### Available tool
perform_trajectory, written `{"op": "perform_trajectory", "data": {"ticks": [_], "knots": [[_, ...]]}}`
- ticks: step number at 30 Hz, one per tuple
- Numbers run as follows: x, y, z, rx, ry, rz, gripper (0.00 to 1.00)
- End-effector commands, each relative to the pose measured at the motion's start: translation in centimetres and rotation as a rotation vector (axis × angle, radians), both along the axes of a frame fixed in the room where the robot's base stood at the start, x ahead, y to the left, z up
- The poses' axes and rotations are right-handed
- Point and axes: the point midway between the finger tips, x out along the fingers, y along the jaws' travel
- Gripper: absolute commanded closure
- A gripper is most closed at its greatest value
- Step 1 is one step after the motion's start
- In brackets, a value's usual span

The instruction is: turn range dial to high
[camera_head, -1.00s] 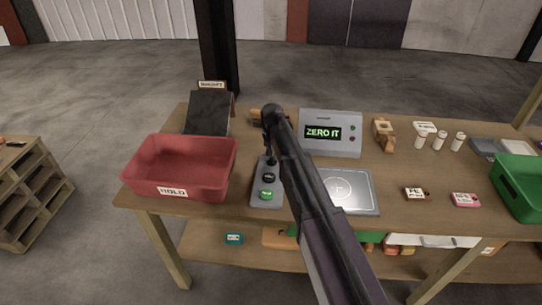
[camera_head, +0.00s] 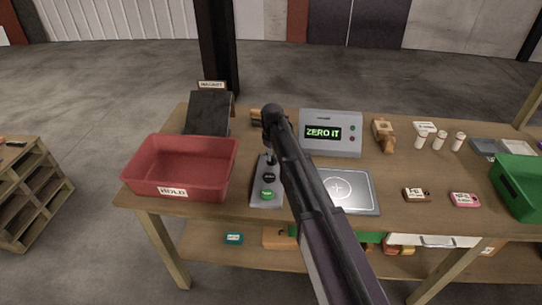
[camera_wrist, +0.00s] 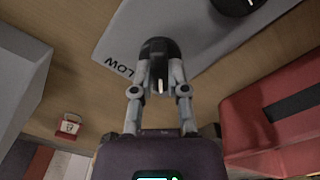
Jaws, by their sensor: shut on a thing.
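The range dial (camera_wrist: 158,48) is a dark round knob with a white pointer mark in the wrist view. It sits on a grey control panel (camera_wrist: 200,22), with the word LOW printed to its left. The pointer faces toward the bottom of that view, away from LOW. My gripper (camera_wrist: 157,68) is shut on the dial, one finger on each side. My arm hides most of the dial there.
A red HOLD bin (camera_head: 182,185) stands left of the panel. A grey display box (camera_head: 346,147) reading ZERO IT and a flat plate (camera_head: 362,205) are to the right. Small labelled blocks and white bottles stand further right, beside a green bin (camera_head: 517,190).

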Motion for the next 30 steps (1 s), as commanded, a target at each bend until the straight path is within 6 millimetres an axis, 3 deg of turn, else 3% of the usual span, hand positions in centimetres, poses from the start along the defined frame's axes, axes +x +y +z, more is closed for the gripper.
{"op": "perform_trajectory", "data": {"ticks": [16, 17, 19, 20, 30], "knots": [[-0.09, -0.01, -0.03, 0.000, 0.001, 0.038, 1.00], [-0.09, 0.00, -0.03, 0.000, 0.001, 0.038, 0.71], [-0.09, -0.01, -0.02, 0.000, 0.001, 0.038, 0.50], [-0.08, 0.00, -0.02, 0.000, 0.001, 0.037, 0.46], [-0.03, -0.01, -0.01, -0.001, 0.001, 0.036, 0.46]]}}
